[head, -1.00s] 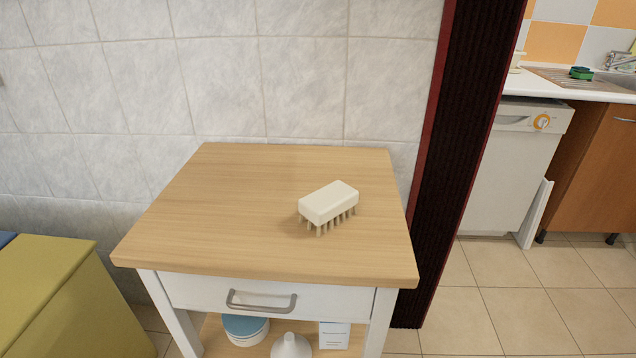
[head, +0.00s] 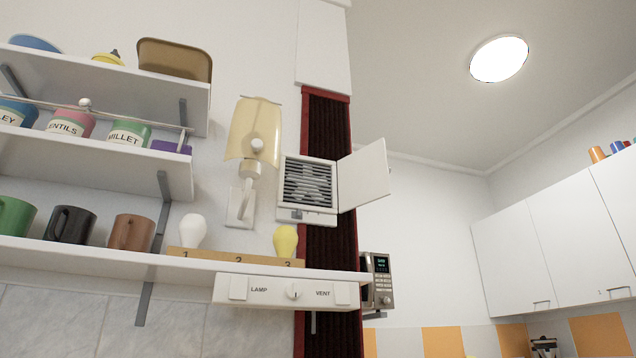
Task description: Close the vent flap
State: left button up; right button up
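The vent (head: 308,184) is a white frame with dark slats, high on the wall at the dark red-edged column. Its flap (head: 363,176) is a flat white panel hinged on the vent's right side. The flap stands open, swung out to the right, and the slats are uncovered. Below, a white switch panel (head: 285,293) carries the words LAMP and VENT with a small knob between them. Neither of my grippers is in view.
A wall lamp (head: 254,140) with a cream shade is just left of the vent. A shelf (head: 120,252) below holds mugs and two bulbs on a numbered strip. Upper shelves hold labelled jars. Space right of the flap looks free.

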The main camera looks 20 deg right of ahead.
aim_at(364, 178)
jog(key=i+l+u, duration=0.15)
jog(key=l+u, duration=0.55)
jog(key=u, duration=0.15)
jog(key=l+u, duration=0.4)
jog(key=i+l, duration=0.05)
